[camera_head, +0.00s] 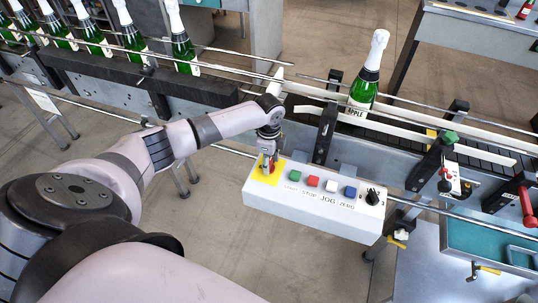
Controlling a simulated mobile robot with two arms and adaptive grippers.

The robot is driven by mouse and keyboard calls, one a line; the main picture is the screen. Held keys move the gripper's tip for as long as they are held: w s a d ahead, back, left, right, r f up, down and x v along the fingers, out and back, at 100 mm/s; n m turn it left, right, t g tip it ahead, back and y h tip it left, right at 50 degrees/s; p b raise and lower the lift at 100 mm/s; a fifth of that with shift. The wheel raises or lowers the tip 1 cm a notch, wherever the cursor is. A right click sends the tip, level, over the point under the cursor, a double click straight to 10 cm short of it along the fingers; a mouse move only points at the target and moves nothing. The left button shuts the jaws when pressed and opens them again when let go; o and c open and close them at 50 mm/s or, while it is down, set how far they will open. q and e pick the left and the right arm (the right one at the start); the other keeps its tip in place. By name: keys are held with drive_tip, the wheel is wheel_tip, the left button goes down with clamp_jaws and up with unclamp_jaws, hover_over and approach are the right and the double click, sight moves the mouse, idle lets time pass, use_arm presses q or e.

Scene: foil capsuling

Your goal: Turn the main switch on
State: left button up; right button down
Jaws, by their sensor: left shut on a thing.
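A white control box (310,218) is fixed to the front of the conveyor. My left gripper (268,168) points down at the box's left end, over a yellow plate (257,174). It is shut on a red button (272,169) on that plate, which its fingers partly hide. A black rotary knob (373,196) sits at the box's right end, apart from the gripper. Between them are a green button (296,176), a red button (312,181), a white button (331,186) and a blue button (350,191). Which control is the main switch cannot be read. My right gripper is out of view.
A foil-topped bottle (366,85) stands upright on the conveyor behind the box. Several more bottles (180,45) stand in a row at upper left. Guide rails (300,89) run behind my left forearm. A red-handled lever (527,206) is at the right.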

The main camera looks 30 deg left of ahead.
use_arm(q)
drive_tip(key=shift+m, duration=0.3)
idle(0.4)
drive_tip(key=o, duration=1.2)
drive_tip(key=shift+c, duration=0.2)
drive_tip(key=shift+r, duration=0.15)
wheel_tip(320, 180, up, 12)
drive_tip(key=shift+d+f, duration=0.1)
drive_tip(key=shift+f, duration=0.1)
